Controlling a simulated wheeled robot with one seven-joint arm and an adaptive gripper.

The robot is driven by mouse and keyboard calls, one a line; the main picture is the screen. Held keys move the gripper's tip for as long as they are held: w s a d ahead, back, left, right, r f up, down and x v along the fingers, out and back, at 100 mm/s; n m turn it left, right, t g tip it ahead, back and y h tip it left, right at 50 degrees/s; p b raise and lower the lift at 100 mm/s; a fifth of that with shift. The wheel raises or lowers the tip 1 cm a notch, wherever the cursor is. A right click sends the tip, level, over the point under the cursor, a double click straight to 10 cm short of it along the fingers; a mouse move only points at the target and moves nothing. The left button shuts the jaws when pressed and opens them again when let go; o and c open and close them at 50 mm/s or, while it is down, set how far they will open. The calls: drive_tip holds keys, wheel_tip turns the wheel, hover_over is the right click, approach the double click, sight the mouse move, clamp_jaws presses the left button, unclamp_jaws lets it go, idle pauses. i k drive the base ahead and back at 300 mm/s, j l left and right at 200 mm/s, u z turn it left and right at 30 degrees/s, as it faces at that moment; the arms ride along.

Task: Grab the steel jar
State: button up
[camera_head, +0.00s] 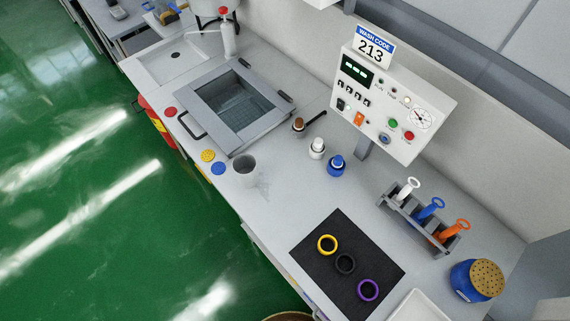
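A grey, metallic-looking open cup (245,172), the likeliest steel jar, stands upright on the light grey counter (290,205). It is near the counter's front edge, just right of the blue disc (218,168). Its open rim faces up, and a faint shadow or reflection lies beside it. Nothing touches it that I can see. My gripper is not in view.
A framed basin (232,105) with a handle lies behind the cup. Small bottles (317,148) stand to its right, below a control panel (390,105). A black mat (318,272) with rings, a tube rack (405,215) and a blue jar (477,280) stand farther right.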

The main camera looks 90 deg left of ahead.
sight(247, 180)
drive_tip(key=j+u, duration=0.2)
drive_tip(key=u, duration=3.15)
drive_tip(key=i+j+u, duration=0.15)
drive_tip(key=j+u, duration=0.2)
drive_tip(key=j, duration=0.1)
